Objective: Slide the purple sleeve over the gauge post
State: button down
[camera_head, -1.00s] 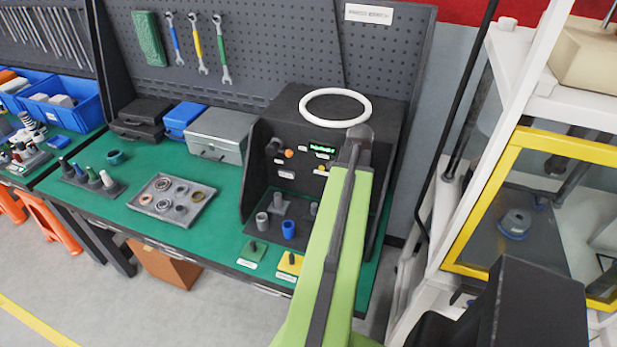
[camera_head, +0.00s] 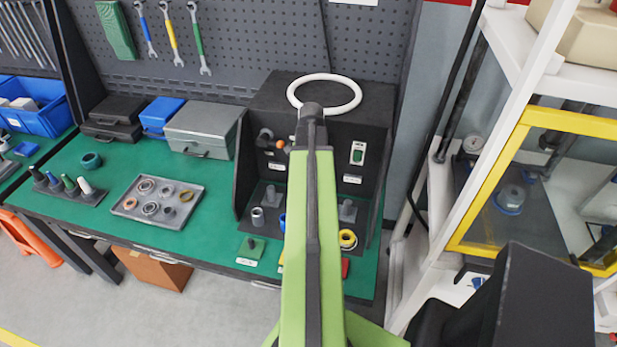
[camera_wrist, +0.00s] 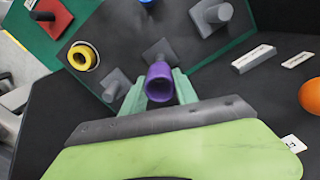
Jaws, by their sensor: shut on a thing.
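The purple sleeve (camera_wrist: 158,83) is between the two green fingers of my gripper (camera_wrist: 159,88) in the wrist view, its open end facing the camera. My gripper is shut on it. Just beyond the sleeve is a grey square base with a short post (camera_wrist: 156,50), partly hidden by the sleeve. I cannot tell whether the sleeve is around that post or apart from it, nor which post is the gauge post. In the head view my green arm hides the gripper and the sleeve.
A grey post (camera_wrist: 215,13) and another grey post (camera_wrist: 113,91) stand nearby, with a yellow ring (camera_wrist: 83,56) and a red base (camera_wrist: 52,14). An orange ball-like knob (camera_wrist: 311,95) is at right. The dark test box (camera_head: 380,95) has a white ring (camera_head: 325,78) on top.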

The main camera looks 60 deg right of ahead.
jog(key=shift+w+a, duration=0.15)
jog(key=shift+w, duration=0.05)
jog(key=shift+f+b, duration=2.1)
jog(key=shift+f, duration=0.1)
jog(key=shift+f+b, duration=0.3)
jog(key=shift+b, duration=0.1)
jog(key=c, duration=0.9)
grip_release()
jog(key=shift+r, duration=0.1)
notch_tip(320, 180, up, 5)
jog(key=p, duration=0.5)
